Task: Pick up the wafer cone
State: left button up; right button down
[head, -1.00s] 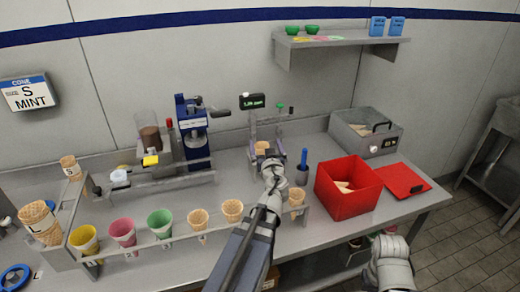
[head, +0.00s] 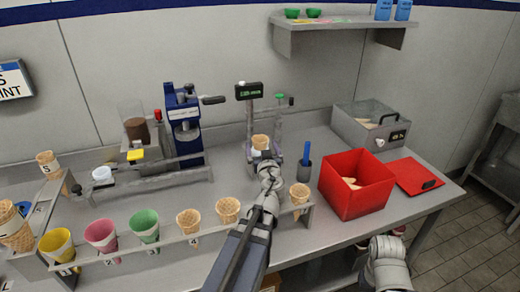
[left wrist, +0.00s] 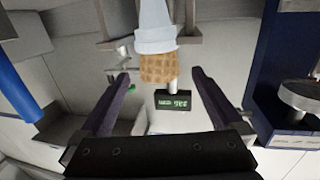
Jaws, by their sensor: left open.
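A wafer cone (head: 261,142) with a pale sleeve stands upright in a holder on the counter, below a small green-lettered display. It also shows in the left wrist view (left wrist: 159,68), upside down, with its waffle part by the space between the fingertips and its pale wrapped part above. My left gripper (head: 265,157) is right in front of the cone in the head view. In the left wrist view, my left gripper (left wrist: 160,76) has its fingers wide apart, with clear gaps on both sides of the cone. My right arm shows at the lower right, but its jaws do not.
A rack (head: 125,258) with several cones runs along the front. A red box (head: 357,200) stands to the right. A blue-handled tool in a cup (head: 302,175) is just right of my gripper. A blue machine (head: 186,135) stands at the back left.

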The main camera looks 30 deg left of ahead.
aim_at(259, 136)
pick_arm(q)
jog(key=shift+x, duration=3.9)
jog(key=shift+d, duration=0.1)
jog(key=c, duration=0.8)
jog(key=shift+r, duration=0.15)
